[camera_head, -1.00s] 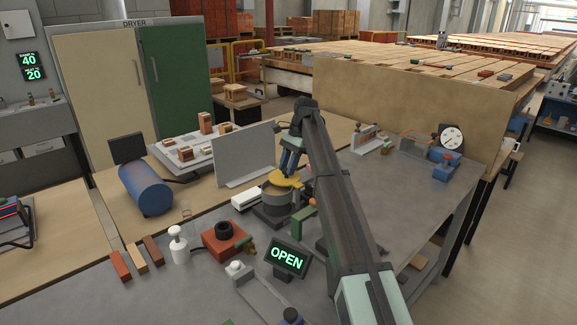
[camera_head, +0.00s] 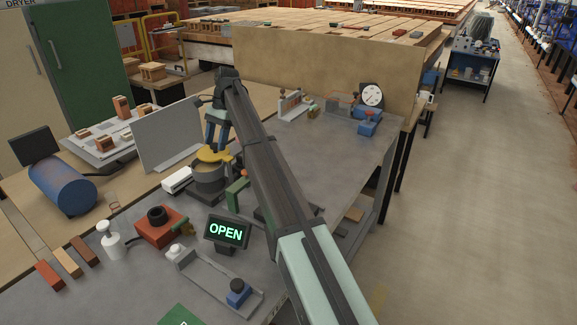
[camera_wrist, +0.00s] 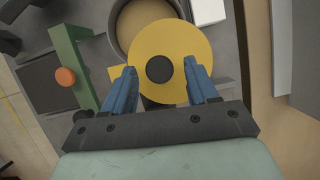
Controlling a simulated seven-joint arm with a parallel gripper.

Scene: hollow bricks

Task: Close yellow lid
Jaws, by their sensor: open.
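The yellow lid (camera_head: 209,155) sits at the grey round pot (camera_head: 208,185) on the bench. In the wrist view the lid (camera_wrist: 193,45) is off-centre, covering only part of the pot, and the tan inside (camera_wrist: 142,22) shows beside it. A dark round knob (camera_wrist: 159,69) is on the lid. My gripper (camera_head: 216,146) is over the lid, pointing down. In the wrist view its blue fingers (camera_wrist: 160,72) are apart, one on each side of the knob. I cannot tell whether they touch it.
A green bracket with an orange knob (camera_wrist: 66,77) stands close to the pot. A white block (camera_head: 176,180) and an upright grey panel (camera_head: 170,140) are on its other side. A sign reading OPEN (camera_head: 227,231) stands in front. The bench right of my arm has bare room.

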